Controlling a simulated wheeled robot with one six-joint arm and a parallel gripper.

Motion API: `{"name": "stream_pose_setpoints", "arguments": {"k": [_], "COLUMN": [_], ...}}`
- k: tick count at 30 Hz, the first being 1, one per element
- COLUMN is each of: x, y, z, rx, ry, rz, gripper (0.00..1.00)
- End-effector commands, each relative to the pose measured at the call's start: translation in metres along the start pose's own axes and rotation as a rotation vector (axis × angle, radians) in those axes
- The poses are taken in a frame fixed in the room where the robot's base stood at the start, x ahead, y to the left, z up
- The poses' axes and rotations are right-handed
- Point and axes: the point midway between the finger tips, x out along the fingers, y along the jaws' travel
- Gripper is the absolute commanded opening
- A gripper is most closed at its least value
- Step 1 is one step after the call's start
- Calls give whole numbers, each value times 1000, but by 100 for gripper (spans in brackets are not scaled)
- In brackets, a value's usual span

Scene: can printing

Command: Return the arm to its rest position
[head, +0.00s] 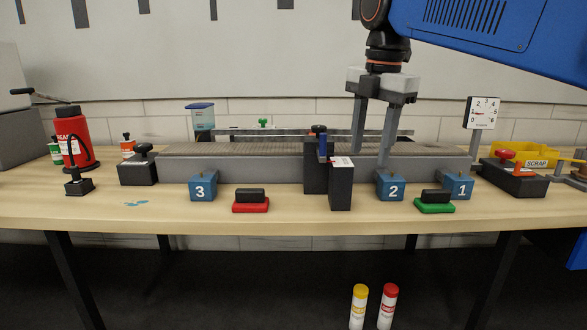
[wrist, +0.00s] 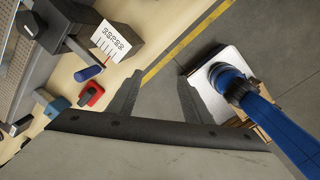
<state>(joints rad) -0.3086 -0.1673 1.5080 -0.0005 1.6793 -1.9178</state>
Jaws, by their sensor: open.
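My gripper (head: 372,136) is in the upper right of the head view, pointing down with its two fingers apart and nothing between them. It hangs above or in front of the conveyor (head: 250,165), near the blue block marked 2 (head: 390,186); the exact depth is hard to tell. In the wrist view my gripper (wrist: 157,92) also shows two spread fingers with bare grey floor between them. My blue arm comes in from the upper right of the head view.
A dial (head: 481,113) and yellow scrap bin (head: 530,153) stand right. Two capped cans (head: 358,308) are below.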

Motion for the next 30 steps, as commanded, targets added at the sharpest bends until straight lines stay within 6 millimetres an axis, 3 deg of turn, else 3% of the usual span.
{"name": "stream_pose_setpoints", "arguments": {"k": [1,13,24,30], "x": [9,100,208,260], "y": [-16,-123,-221,-260], "z": [2,5,-12,-24], "rx": [96,940,1710,2039], "ry": [-6,-18,39,90], "rz": [11,129,260,322], "gripper": [45,45,45,45]}}
